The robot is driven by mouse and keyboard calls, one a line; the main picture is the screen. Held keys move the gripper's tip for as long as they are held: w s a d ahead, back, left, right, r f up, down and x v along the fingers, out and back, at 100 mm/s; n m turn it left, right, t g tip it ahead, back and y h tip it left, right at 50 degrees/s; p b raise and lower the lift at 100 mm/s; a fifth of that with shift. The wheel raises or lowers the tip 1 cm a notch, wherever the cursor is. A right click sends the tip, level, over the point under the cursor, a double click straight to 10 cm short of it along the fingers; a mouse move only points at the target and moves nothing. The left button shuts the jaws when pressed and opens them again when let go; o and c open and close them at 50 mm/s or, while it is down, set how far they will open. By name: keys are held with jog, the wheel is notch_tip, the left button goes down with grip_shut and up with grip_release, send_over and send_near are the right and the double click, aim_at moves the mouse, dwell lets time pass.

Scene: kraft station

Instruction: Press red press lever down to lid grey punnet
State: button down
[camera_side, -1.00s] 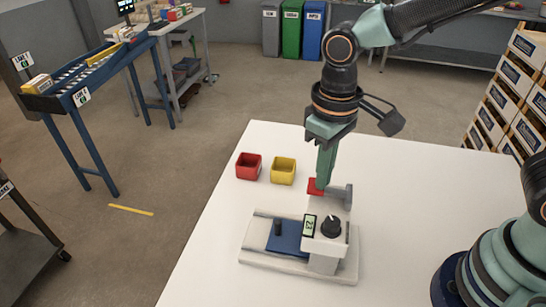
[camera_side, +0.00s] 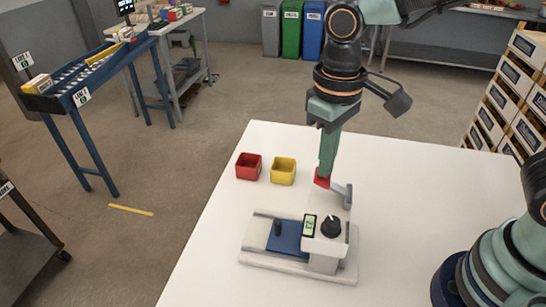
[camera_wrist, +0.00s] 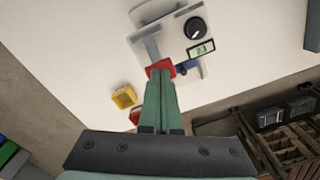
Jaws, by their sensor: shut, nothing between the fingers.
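The press (camera_side: 325,262) stands on the white table, with a grey lever arm (camera_side: 343,192) ending in a red pad (camera_side: 322,179). The lever slants upward toward its red end. My gripper (camera_side: 325,174) is shut and empty, pointing down with its tips at the red pad, apparently touching it. In the wrist view the shut fingers (camera_wrist: 161,76) reach to the red pad (camera_wrist: 162,66). A blue slide plate (camera_side: 286,236) with a dark knob (camera_side: 277,228) lies at the press's left. I cannot make out a grey punnet in either view.
A red punnet (camera_side: 248,167) and a yellow punnet (camera_side: 283,171) stand behind the press at left. The press carries a black dial (camera_side: 331,227) and a small display (camera_side: 309,226). The table (camera_side: 420,185) is clear to the right of the press.

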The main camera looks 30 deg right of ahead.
jog(key=shift+r, duration=3.1)
jog(key=d+m+t, duration=0.3)
jog(key=d+t, duration=0.2)
jog(key=d, duration=1.1)
jog(key=shift+s+d+f+t, duration=0.15)
jog(key=shift+d+t, duration=0.15)
